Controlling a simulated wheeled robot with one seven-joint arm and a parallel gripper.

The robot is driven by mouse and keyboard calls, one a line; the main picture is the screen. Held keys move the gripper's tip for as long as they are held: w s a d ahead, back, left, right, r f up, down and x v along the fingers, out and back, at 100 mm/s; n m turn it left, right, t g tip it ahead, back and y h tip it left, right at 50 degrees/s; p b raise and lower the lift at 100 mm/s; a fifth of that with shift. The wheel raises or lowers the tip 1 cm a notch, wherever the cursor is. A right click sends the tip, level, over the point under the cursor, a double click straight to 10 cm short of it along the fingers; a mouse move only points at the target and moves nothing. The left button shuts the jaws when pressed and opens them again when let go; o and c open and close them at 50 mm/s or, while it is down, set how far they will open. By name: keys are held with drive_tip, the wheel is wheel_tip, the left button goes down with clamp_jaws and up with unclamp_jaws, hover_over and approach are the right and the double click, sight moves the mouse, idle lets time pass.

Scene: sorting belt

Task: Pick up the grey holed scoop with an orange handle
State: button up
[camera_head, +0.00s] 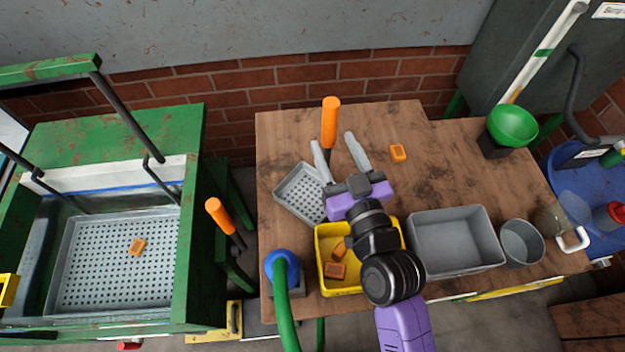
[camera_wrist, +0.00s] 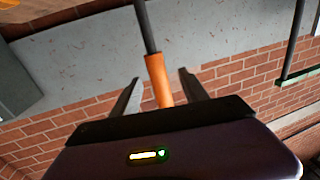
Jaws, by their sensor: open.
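The grey holed scoop (camera_head: 300,192) rests on the wooden table, with its basket left of my gripper. Its orange handle (camera_head: 330,122) stands up behind the basket. My gripper (camera_head: 333,140) is open, with its two fingers pointing toward the handle and spread to either side of it. In the wrist view, the orange handle (camera_wrist: 160,80) and a dark rod appear between the open fingers (camera_wrist: 158,80). The fingers look apart from the handle. The palm hides the handle's lower part there.
A yellow bin (camera_head: 325,282) with orange blocks and a grey bin (camera_head: 455,211) flank my arm. A small orange block (camera_head: 398,153) lies right of the gripper. Another orange handle (camera_head: 220,215) rises by the green-framed tray unit (camera_head: 190,215). A brick wall (camera_head: 240,110) stands behind.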

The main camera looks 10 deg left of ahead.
drive_tip(key=p+x, duration=0.2)
drive_tip(key=x, duration=0.5)
drive_tip(key=shift+w+f, duration=0.1)
drive_tip(key=shift+w, duration=0.25)
clamp_jaws()
idle(1.1)
